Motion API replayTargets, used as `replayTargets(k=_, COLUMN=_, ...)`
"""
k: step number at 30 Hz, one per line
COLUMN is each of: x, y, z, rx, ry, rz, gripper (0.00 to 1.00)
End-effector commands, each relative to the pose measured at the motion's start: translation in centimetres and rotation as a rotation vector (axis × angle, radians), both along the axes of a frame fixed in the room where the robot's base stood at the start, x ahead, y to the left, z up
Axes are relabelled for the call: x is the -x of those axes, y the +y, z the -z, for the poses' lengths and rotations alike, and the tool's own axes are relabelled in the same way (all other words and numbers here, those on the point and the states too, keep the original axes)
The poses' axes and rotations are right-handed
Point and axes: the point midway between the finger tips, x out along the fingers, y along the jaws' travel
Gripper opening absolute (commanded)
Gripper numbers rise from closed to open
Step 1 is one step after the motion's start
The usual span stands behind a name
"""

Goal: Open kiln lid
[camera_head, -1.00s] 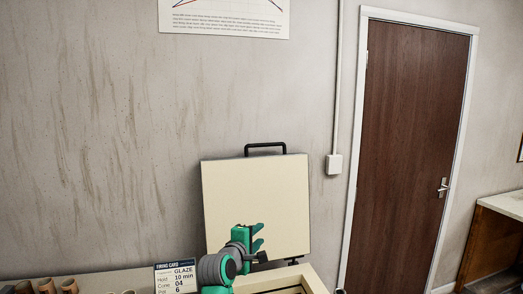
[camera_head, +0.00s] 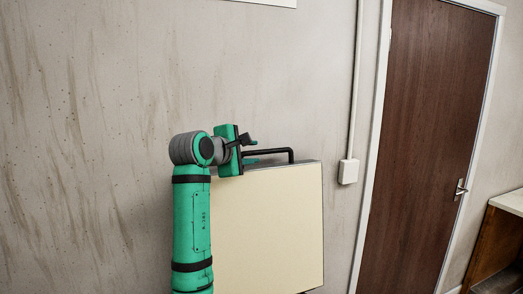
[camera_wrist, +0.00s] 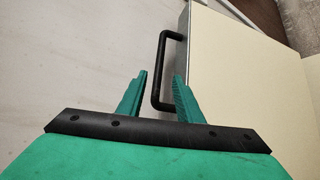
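The kiln lid (camera_head: 268,230) stands raised and upright against the wall as a cream square panel, and it fills the right of the wrist view (camera_wrist: 240,65). Its black bar handle (camera_head: 291,154) is on the top edge. My gripper (camera_head: 259,147) is at the left end of the handle. In the wrist view the green fingers (camera_wrist: 160,76) are open, with part of the handle (camera_wrist: 157,65) between them. The kiln body is out of view.
A brown door (camera_head: 425,140) is to the right, with a wall conduit and white box (camera_head: 348,171) between it and the lid. A wooden cabinet with a pale top (camera_head: 508,202) is at the far right. The wall at left is bare.

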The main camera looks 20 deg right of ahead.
Motion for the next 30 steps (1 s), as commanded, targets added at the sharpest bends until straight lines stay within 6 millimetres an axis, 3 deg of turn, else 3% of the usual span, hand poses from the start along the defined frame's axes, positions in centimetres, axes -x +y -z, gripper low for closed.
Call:
replayTargets(k=19, x=-6.5, y=-5.9, z=2.3, rx=-0.001, ry=0.001, rz=-0.003, gripper=0.33)
replayTargets(k=30, x=-7.5, y=-7.0, z=2.8, rx=0.0, ry=0.001, rz=-0.002, gripper=0.33)
